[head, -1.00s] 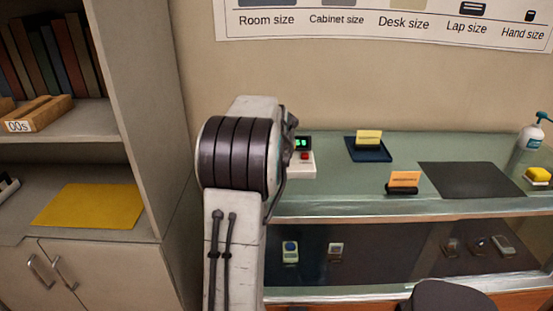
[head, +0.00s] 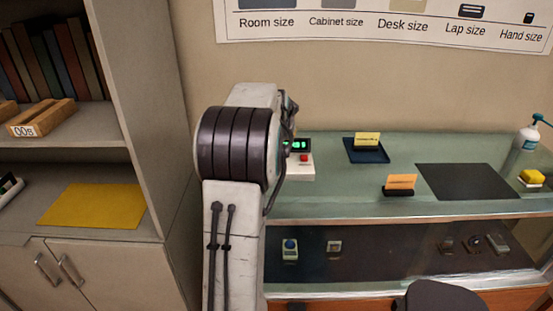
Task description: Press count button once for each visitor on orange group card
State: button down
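The orange group card (head: 401,182) stands in a dark holder on the glass counter, right of my arm; its marks are too small to read. The counter device (head: 300,169) is a white box with a red button (head: 304,157) and a green lit display (head: 298,144), partly hidden behind my arm. The digits are too small to read surely. My arm rises in front of the counter's left end. My gripper is hidden behind the arm, so its state and its distance from the button do not show.
A yellow card (head: 367,139) stands on a blue mat (head: 378,155). A dark mat (head: 470,182), a yellow sponge (head: 532,177) and a pump bottle (head: 528,136) are to the right. Small devices lie inside the glass case. A shelf unit with a yellow mat (head: 95,205) stands left.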

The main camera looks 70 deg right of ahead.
jog(key=c, duration=1.9)
grip_release()
jog(key=shift+d+r, duration=0.1)
jog(key=shift+r, duration=0.35)
grip_shut()
notch_tip(320, 180, up, 3)
jog(key=shift+s+f+b, duration=0.1)
jog(key=shift+b, duration=0.45)
jog(key=shift+f, duration=0.15)
notch_tip(320, 180, down, 8)
jog(key=b, duration=0.7)
jog(key=shift+f, duration=0.25)
jog(key=shift+f, duration=0.15)
jog(key=shift+f+b, duration=0.3)
jog(key=shift+b, duration=0.1)
